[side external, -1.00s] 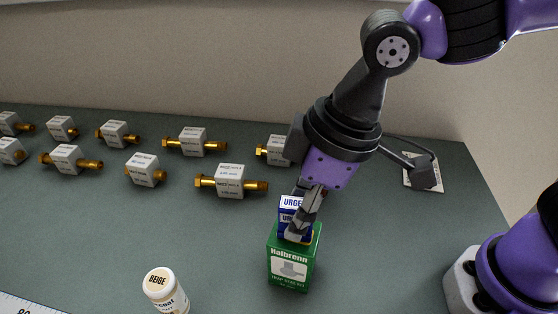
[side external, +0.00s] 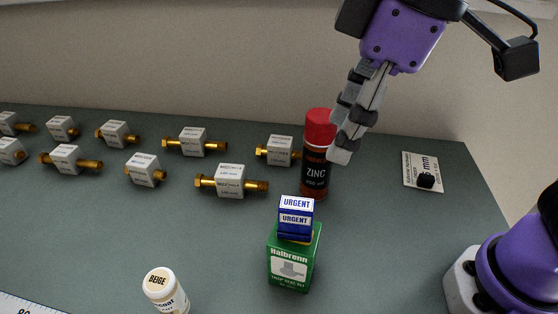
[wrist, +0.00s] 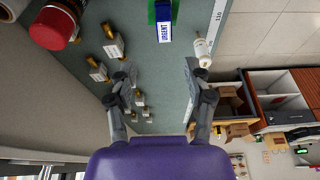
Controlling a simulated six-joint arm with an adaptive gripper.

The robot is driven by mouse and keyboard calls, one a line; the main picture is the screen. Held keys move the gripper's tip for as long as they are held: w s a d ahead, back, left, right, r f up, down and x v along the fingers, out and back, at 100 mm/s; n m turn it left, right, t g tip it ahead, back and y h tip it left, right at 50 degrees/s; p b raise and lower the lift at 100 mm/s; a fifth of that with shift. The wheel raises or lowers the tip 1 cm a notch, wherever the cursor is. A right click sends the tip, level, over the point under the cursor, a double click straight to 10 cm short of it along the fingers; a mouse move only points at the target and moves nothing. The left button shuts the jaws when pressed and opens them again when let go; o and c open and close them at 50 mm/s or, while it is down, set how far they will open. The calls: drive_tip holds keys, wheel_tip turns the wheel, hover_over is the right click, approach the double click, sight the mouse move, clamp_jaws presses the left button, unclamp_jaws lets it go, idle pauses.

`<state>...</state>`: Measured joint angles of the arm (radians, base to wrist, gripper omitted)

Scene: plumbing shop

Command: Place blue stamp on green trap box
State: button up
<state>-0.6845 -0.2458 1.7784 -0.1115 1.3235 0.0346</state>
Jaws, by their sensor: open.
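The blue stamp (side external: 296,220), with white "URGENT" labels, sits on top of the green trap box (side external: 290,267), which stands upright on the bench. In the wrist view the stamp (wrist: 165,22) shows at the top, with a green edge of the box (wrist: 151,14) behind it. My gripper (side external: 346,142) is open and empty, raised above and behind the stamp, apart from it. In the wrist view the fingers of my gripper (wrist: 157,75) are spread wide with nothing between them.
A red-capped zinc spray can (side external: 316,165) stands behind the box. Several white-tagged brass fittings (side external: 230,181) lie in rows at left. A beige-labelled bottle (side external: 165,289) stands at front left, near a ruler (side external: 28,304). A card (side external: 422,170) lies at back right. The bench right of the box is clear.

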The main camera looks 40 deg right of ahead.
drive_tip(key=d+f+m+t+h, duration=0.1)
drive_tip(key=d+f+m, duration=0.3)
drive_tip(key=d, duration=0.5)
drive_tip(key=d+f+m+t+h, duration=0.1)
drive_tip(key=d+f+m, duration=0.3)
drive_tip(key=d, duration=0.5)
drive_tip(key=shift+f+m+t, duration=0.15)
drive_tip(key=shift+m+t, duration=0.25)
drive_tip(key=shift+t, duration=0.3)
